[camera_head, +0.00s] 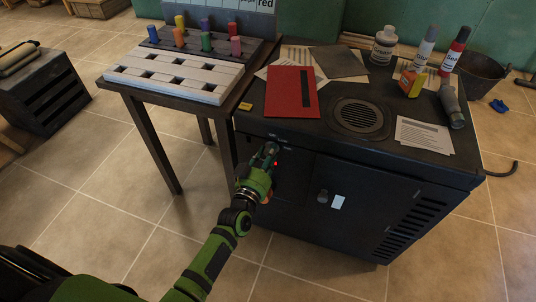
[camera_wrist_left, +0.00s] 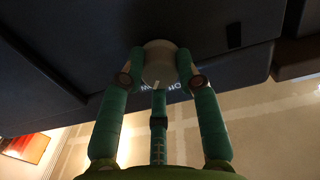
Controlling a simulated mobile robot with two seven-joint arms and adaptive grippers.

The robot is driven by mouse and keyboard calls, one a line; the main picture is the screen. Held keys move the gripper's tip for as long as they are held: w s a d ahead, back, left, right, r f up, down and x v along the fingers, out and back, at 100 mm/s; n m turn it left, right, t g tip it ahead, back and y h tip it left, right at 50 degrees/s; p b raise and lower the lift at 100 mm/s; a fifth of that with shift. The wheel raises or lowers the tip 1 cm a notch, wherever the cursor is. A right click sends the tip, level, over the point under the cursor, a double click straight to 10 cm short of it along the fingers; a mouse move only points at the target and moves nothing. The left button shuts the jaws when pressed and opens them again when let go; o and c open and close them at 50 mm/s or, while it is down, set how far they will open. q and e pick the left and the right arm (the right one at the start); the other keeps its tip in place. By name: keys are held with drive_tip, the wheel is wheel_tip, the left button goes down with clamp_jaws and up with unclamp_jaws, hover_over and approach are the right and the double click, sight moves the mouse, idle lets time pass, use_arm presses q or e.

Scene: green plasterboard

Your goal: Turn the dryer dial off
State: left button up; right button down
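The dryer (camera_head: 330,205) is a dark cabinet with a round vent grille on top. Its dial (camera_wrist_left: 158,62) is a round grey knob in the left wrist view, with a short white mark at its lower edge. White lettering, partly hidden, is printed beside it. My left gripper (camera_head: 270,152) is at the upper left of the dryer's front and hides the dial in the head view. In the left wrist view its green fingers (camera_wrist_left: 158,70) are closed in on both sides of the dial, with a third finger below. My right gripper is not in view.
On the dryer top are a red folder (camera_head: 291,92), papers, a white bottle (camera_head: 384,45), two tubes and a grey cylinder (camera_head: 452,106). A small table (camera_head: 165,105) with a white slotted board and coloured pegs stands to the left. A black bucket (camera_head: 483,75) stands behind right.

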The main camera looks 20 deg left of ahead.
use_arm(q)
drive_tip(key=shift+n, duration=4.1)
drive_tip(key=shift+r, duration=0.1)
drive_tip(key=o, duration=1.1)
drive_tip(key=shift+w, duration=0.1)
drive_tip(key=shift+o, duration=0.2)
drive_tip(key=s, duration=1.2)
drive_tip(key=shift+a+f, duration=0.2)
drive_tip(key=shift+a, duration=0.2)
